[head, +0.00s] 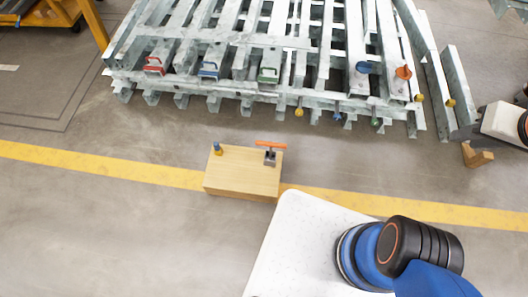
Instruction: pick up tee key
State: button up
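A tee key with an orange crossbar handle (271,144) stands upright at the right end of a wooden block (240,181). Its lower part is in or behind a small dark grey fitting (269,158) on the block. My gripper cannot be made out in the head view. Only blue and black joints of my arm show at the lower right, well apart from the tee key.
A small blue-topped piece with a yellowish base (217,149) stands at the block's left end. Behind is a stack of galvanized steel frames (262,50) with coloured handles and knobs. A tan angular piece (478,155) sits at the right. Floor left of the block is clear.

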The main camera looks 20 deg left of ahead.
aim_at(272, 144)
jog(key=u, duration=0.4)
jog(key=i+u, duration=0.15)
jog(key=u, duration=0.7)
jog(key=k+l+z, duration=0.1)
jog(key=z, duration=0.25)
jog(key=l+z, duration=0.2)
jog(key=z, duration=0.65)
jog(key=j, duration=0.35)
jog(key=k+l+u, duration=0.1)
jog(key=l+u, duration=0.15)
jog(key=i+j+u, duration=0.1)
jog(key=u, duration=0.6)
